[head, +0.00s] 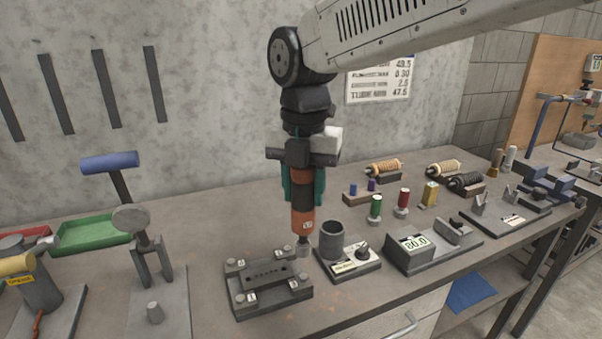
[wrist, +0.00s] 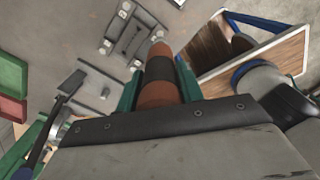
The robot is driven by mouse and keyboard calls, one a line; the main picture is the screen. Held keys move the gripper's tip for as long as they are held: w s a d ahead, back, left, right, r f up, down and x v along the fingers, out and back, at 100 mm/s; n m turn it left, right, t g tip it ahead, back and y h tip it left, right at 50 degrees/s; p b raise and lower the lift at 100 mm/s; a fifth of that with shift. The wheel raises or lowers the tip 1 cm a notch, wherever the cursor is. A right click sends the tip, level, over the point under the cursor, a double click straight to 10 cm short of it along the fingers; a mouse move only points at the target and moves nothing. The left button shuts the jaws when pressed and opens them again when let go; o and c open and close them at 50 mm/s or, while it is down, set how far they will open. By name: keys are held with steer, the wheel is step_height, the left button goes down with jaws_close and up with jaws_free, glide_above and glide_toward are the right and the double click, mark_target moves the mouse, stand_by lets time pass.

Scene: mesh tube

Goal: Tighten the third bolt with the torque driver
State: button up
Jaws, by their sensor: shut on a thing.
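My gripper (head: 303,185) points down with its teal fingers shut on the orange-and-black torque driver (head: 302,212). The driver also shows in the wrist view (wrist: 159,72), between the fingers. It hangs upright, its grey socket end (head: 303,248) over or just behind the far right corner of the dark bolt plate (head: 268,280). The plate has small numbered tags at its corners and a raised block with a row of holes. I cannot tell whether the socket touches a bolt. The far right bolt is hidden or too small to make out. The plate also shows in the wrist view (wrist: 132,38).
A grey cup on a labelled base (head: 333,240) stands close right of the driver. A box reading 80.0 (head: 415,247) is further right. A stand with a round-headed tool (head: 145,250) is on the left. Spools and coloured cylinders stand behind right. Bench in front is narrow.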

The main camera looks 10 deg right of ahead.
mark_target(304, 224)
steer(key=shift+w+f, duration=0.1)
steer(key=shift+d+f, duration=0.1)
steer(key=shift+f, duration=4)
stand_by(0.5)
steer(key=shift+r, duration=0.25)
stand_by(0.5)
steer(key=shift+r, duration=2.9)
